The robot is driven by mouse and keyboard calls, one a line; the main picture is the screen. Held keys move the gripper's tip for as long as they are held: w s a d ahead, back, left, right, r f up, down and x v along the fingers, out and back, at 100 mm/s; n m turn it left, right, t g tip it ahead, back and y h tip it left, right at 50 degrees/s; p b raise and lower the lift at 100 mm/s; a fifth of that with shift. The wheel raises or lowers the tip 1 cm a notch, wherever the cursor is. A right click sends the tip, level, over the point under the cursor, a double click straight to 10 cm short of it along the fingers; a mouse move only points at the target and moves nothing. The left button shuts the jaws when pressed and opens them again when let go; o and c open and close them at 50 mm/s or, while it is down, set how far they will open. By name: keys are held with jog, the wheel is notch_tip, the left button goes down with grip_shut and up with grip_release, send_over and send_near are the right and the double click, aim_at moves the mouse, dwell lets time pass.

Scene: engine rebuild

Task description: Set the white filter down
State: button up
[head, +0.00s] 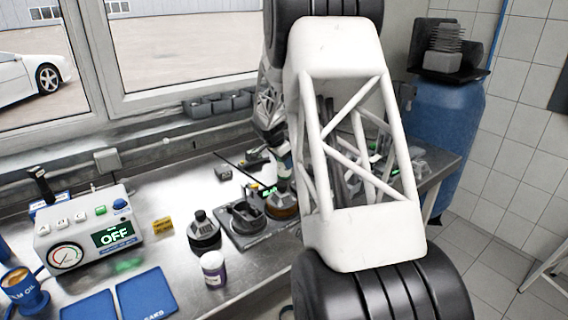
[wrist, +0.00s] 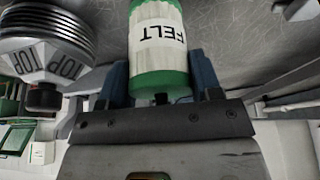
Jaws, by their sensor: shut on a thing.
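The white filter (wrist: 158,40) has green end caps and the word FELT on its side, upside down in the wrist view. My gripper (wrist: 160,78) is shut on it, with a blue finger on either side. In the head view the filter (head: 284,166) shows only in part beside my large white arm link, low over the far part of the metal bench (head: 180,172). I cannot tell whether its base touches the surface.
A ribbed metal part marked TOP (wrist: 45,55) is close left of the filter in the wrist view. In the head view, a dark tray (head: 247,240), a dark-based part (head: 204,232), a purple-labelled jar (head: 213,270) and a tester reading OFF (head: 90,232) stand on the bench.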

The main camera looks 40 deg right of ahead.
notch_tip(320, 180, up, 9)
jog(key=shift+r, duration=0.1)
dwell(0.4)
dwell(0.8)
